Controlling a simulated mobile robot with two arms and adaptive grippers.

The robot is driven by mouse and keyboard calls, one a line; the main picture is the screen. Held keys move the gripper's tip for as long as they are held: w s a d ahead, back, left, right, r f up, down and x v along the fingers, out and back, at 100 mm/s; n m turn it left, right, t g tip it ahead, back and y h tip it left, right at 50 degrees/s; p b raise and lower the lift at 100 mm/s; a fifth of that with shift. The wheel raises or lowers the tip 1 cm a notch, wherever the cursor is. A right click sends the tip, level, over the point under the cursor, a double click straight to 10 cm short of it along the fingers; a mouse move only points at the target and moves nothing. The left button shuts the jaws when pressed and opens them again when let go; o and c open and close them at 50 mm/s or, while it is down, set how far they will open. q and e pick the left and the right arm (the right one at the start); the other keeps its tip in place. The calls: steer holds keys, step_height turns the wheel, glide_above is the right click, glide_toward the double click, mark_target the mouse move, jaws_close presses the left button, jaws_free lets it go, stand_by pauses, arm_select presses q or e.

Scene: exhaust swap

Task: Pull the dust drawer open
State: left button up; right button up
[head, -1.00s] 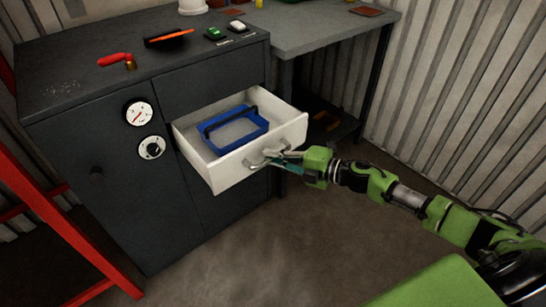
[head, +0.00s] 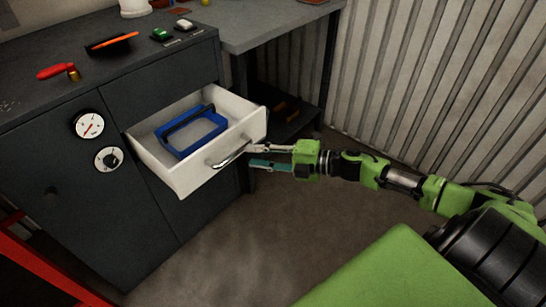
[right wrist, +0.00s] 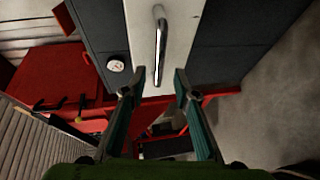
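The white dust drawer (head: 190,176) stands pulled out of the dark grey cabinet (head: 150,225). A blue frame with a handle (head: 195,135) sits inside it. The drawer's silver bar handle (head: 231,155) is on its front. My right gripper (head: 252,156) is open, its fingers pointing at the handle. My left gripper is not in view.
Two gauges (head: 89,124) are on the cabinet front, left of the drawer. A red-handled tool (head: 56,71) and a black tray with an orange item (head: 112,43) lie on top. A grey table (head: 270,25) adjoins at right. The floor in front is clear.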

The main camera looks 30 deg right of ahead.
steer(key=shift+v, duration=2.35)
